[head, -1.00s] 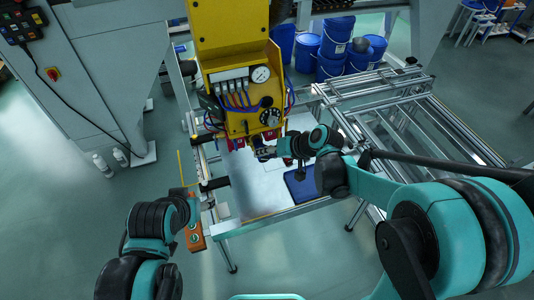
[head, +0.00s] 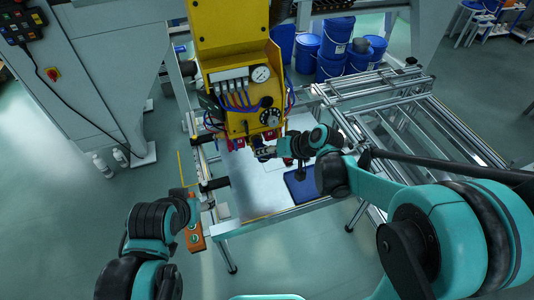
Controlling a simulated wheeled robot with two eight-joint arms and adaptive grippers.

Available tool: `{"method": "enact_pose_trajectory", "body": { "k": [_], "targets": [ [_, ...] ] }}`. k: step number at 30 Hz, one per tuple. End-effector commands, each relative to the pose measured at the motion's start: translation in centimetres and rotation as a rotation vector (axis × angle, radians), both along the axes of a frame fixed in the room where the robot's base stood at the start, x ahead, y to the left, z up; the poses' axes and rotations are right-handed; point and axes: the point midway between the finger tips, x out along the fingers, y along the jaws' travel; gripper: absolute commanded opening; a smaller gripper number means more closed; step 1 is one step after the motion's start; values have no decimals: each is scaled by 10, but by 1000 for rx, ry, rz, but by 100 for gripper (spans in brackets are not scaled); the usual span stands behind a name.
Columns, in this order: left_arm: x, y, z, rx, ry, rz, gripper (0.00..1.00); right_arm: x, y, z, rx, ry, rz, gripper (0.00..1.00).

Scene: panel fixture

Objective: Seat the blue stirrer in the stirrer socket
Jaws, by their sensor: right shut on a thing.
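My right gripper (head: 261,153) is at the lower edge of the yellow machine head, reaching in from the right. It is shut on a small dark blue thing, which I take to be the blue stirrer (head: 262,158); little of it shows, and its tilt is unclear. I cannot make out the stirrer socket, or whether the stirrer touches it. My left gripper (head: 192,208) is low at the left, beside an orange box with a green button; its fingers are too small and dark to read.
The yellow machine head (head: 240,100) with gauges and hoses hangs over the pale metal table (head: 250,190). A blue tray (head: 302,187) lies on the table's right. The orange box (head: 195,239) is at the front left corner. Blue buckets (head: 335,40) and an aluminium frame (head: 410,110) stand behind.

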Motion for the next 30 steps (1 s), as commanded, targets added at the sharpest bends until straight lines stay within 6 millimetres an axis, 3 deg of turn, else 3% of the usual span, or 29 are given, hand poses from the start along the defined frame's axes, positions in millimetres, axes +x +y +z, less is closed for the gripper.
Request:
{"method": "enact_pose_trajectory", "body": {
  "k": [30],
  "targets": [
    [0, 0, -3, 0, 0, 0, 57, 21, 7, 0, 0, 0, 0, 0]
  ]
}}
